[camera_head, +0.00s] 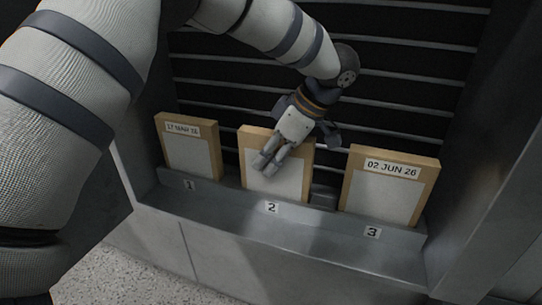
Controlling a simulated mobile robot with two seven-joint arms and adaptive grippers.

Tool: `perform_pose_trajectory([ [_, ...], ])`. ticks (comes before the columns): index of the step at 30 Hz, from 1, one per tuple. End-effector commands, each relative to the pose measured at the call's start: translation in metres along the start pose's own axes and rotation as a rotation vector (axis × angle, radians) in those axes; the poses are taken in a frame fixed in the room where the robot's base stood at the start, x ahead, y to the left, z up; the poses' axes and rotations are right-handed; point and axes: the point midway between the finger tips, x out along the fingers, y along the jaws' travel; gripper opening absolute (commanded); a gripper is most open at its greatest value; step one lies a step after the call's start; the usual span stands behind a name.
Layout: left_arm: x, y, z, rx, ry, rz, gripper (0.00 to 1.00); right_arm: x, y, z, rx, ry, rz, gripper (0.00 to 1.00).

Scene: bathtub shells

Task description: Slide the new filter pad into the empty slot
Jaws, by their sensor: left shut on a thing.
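A filter pad (290,184) with a tan frame and a pale face stands at the place marked 2. Its lower edge meets the grey ledge, and I cannot tell how deep it sits in the slot. My left gripper (264,165) reaches down from above and is shut on this pad, with its fingers across the front face. The gripper hides part of the pad's top and middle. A pad labelled 17 MAR 26 (190,155) stands at place 1. A pad labelled 02 JUN 26 (385,192) stands at place 3. My right gripper is out of view.
A grey ledge (300,232) with number tags runs in front of the pads. Dark horizontal slats (400,95) are behind. A small grey block (323,196) sits between places 2 and 3. Metal side walls bound the bay, with the right one (480,190) beside pad 3.

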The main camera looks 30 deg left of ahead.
Motion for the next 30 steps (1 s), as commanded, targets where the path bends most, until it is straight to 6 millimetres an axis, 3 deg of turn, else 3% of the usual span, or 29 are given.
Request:
perform_pose_trajectory([
  [3,0.001,0.0,0.001,-0.001,0.0,0.001,0.0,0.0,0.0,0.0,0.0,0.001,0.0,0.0],
  [4,0.0,0.0,0.0,-0.001,-0.001,0.001,0.29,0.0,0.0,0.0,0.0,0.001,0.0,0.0],
  [6,0.0,0.0,0.0,-0.002,-0.001,0.002,0.43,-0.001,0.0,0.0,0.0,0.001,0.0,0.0],
  [17,-0.009,0.001,-0.001,-0.003,0.0,0.004,0.43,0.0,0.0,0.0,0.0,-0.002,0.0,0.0],
  [27,-0.092,0.001,0.001,-0.001,-0.001,0.001,0.43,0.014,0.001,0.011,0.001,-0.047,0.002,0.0],
  [30,-0.109,0.001,0.001,-0.001,0.0,0.0,0.43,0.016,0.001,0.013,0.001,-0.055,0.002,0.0],
])
